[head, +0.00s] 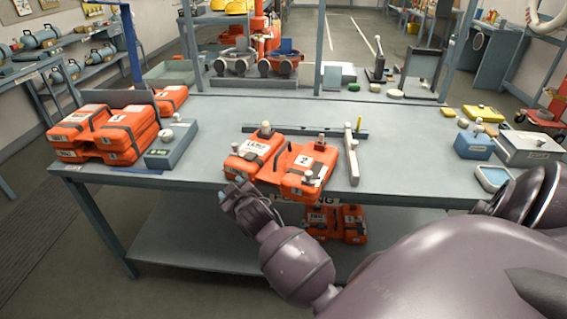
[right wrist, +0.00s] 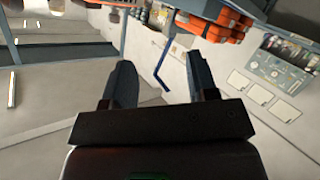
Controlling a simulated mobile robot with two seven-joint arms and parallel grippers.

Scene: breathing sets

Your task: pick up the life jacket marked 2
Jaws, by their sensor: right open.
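The orange life jacket marked 2 (head: 294,181) lies on the front middle of the workbench, with a white label on each half; the right label reads 2. Small knobbed items rest on or against it. My right gripper (head: 236,197) is at the table's front edge, just in front of and below the jacket's left half, apart from it as far as I can tell. In the right wrist view the right gripper (right wrist: 162,88) is open, with nothing between its fingers. Orange jackets (right wrist: 213,22) show at the top of that view. My left gripper is not in view.
Stacked orange jackets (head: 92,140) and a grey weight block (head: 171,145) stand on the left of the workbench (head: 215,113). A pale bar (head: 351,158) lies right of the jacket. More jackets (head: 340,224) sit on the lower shelf (head: 190,245). A blue box (head: 474,145) is at right.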

